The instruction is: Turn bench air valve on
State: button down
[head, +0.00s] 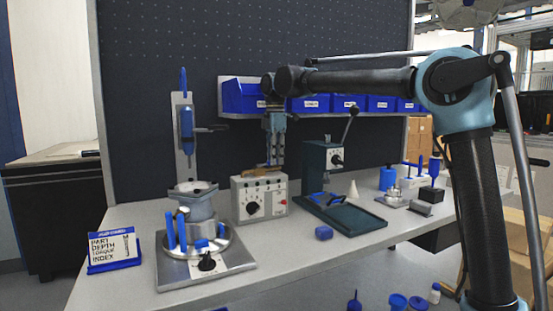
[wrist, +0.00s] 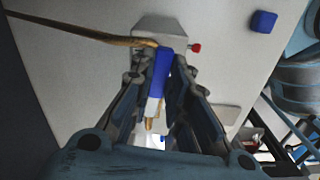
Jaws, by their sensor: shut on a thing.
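My gripper (head: 273,160) points down just above a grey control box (head: 259,198) with a black dial and a red knob. In the wrist view the fingers (wrist: 165,75) are closed around a blue handle (wrist: 161,72) with a white and brass end. A brass-coloured pipe (wrist: 95,36) runs in from the left to this handle. A brass piece (head: 262,172) shows on top of the box in the head view. The handle appears to be the air valve's lever, but its angle is hard to tell. The fingers hide part of it.
A round fixture (head: 195,240) with blue parts stands front left, beside a sign (head: 114,248). A press with a lever (head: 325,165) stands right of the box. A blue block (head: 323,232) lies on the bench. Blue bins (head: 243,96) hang behind the arm.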

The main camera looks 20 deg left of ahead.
jog(key=c, duration=1.6)
grip_release()
jog(key=shift+w+d, duration=0.1)
jog(key=shift+w, duration=0.2)
jog(key=shift+o, duration=0.3)
jog(key=shift+s, duration=0.1)
notch_tip(320, 180, up, 12)
jog(key=shift+c, duration=0.6)
